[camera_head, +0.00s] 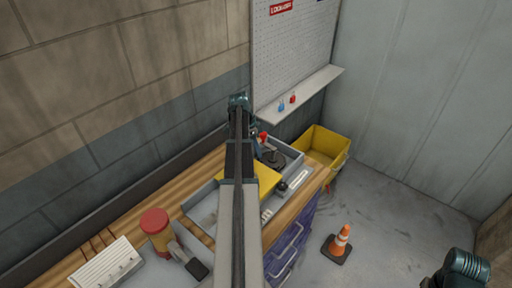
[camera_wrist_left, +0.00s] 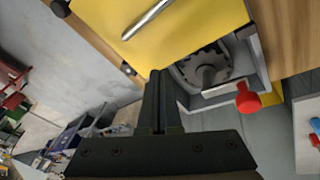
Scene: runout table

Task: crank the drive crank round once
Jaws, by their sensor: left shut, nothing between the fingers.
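The drive crank's red knob (camera_head: 263,135) stands up at the far end of the bench, just right of my left arm. In the left wrist view the red knob (camera_wrist_left: 247,98) is beside a grey toothed round part (camera_wrist_left: 205,72) in a grey housing. My left gripper (camera_wrist_left: 156,74) is shut and empty. Its tips appear left of the round part, apart from the red knob. In the head view my arm hides most of this gripper. How the knob joins the crank arm is not clear.
A yellow panel (camera_wrist_left: 160,20) with a metal bar lies beside the round part. A yellow bin (camera_head: 325,150) stands past the bench end. A red-topped cylinder (camera_head: 156,224) and a white ribbed block (camera_head: 104,264) are at the near end. A cone (camera_head: 340,242) stands on the floor.

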